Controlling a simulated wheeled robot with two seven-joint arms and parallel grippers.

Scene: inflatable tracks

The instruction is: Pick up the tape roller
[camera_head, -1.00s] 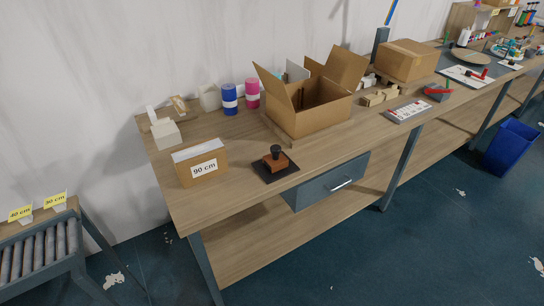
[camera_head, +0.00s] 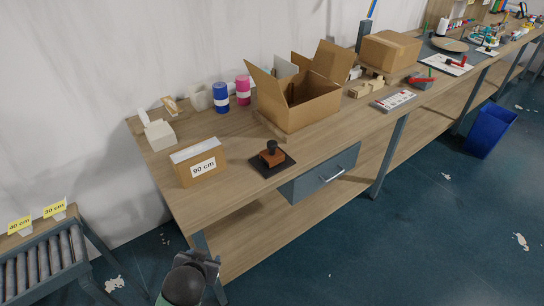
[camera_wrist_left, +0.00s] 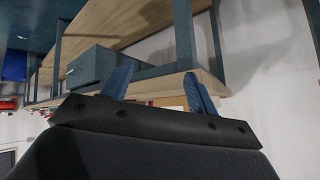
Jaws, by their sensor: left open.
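A small red and dark grey tool (camera_head: 420,80), which looks like a tape roller though it is too small to be sure, lies on the long wooden table right of the open carton. My left gripper (camera_head: 203,262) is at the bottom of the head view, in front of the table's near-left leg and far from that tool. In the left wrist view its two blue fingers (camera_wrist_left: 158,88) stand apart with nothing between them. My right gripper is not in view.
The table (camera_head: 225,205) holds an open carton (camera_head: 300,108), a closed carton (camera_head: 390,52), a 90 cm box (camera_head: 199,165), a stamp on a dark pad (camera_head: 271,157) and blue and pink cylinders (camera_head: 221,98). A roller conveyor (camera_head: 45,260) stands left; a blue bin (camera_head: 490,132) stands right.

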